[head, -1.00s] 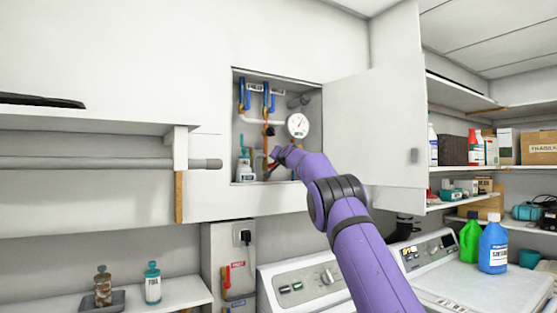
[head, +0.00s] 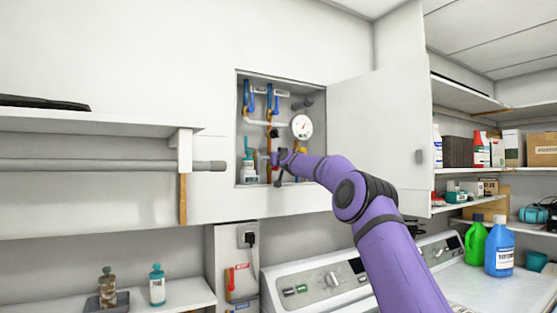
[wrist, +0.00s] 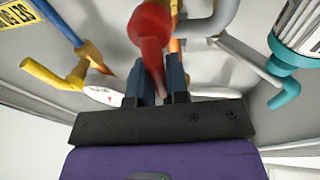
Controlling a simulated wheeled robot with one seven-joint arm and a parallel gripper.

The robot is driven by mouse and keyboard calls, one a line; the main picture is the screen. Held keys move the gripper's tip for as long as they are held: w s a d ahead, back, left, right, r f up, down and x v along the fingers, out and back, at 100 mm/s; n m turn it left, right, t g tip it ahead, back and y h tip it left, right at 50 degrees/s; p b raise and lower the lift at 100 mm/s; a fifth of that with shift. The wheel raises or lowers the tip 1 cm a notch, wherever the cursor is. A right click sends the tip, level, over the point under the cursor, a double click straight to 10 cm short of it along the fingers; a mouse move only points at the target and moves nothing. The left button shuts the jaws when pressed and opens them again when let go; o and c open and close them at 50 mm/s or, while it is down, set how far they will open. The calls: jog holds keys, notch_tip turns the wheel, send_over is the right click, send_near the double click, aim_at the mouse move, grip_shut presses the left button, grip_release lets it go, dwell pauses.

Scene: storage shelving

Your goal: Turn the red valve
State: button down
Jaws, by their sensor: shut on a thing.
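The red valve (wrist: 151,30) shows at the top middle of the wrist view, with its handle running down between my fingers. My gripper (wrist: 160,80) is shut on that red handle, one dark finger on each side. In the head view my gripper (head: 276,160) reaches into the open wall cabinet (head: 240,120), at the lower middle among the pipes. The valve is too small and too covered by my gripper to make out clearly there.
A round gauge (head: 301,127) sits right of my gripper, and a spray bottle (head: 248,170) stands on its left. Blue-handled pipes (head: 249,95) are above. The open cabinet door (head: 375,130) stands to the right. A washing machine (head: 320,283) is below.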

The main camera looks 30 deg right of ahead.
jog(key=shift+a+n, duration=0.1)
jog(key=shift+n, duration=0.2)
jog(key=c, duration=1.1)
grip_release()
jog(key=shift+s, duration=0.15)
jog(key=v, duration=1)
jog(key=shift+s, duration=0.3)
jog(key=shift+f, duration=0.1)
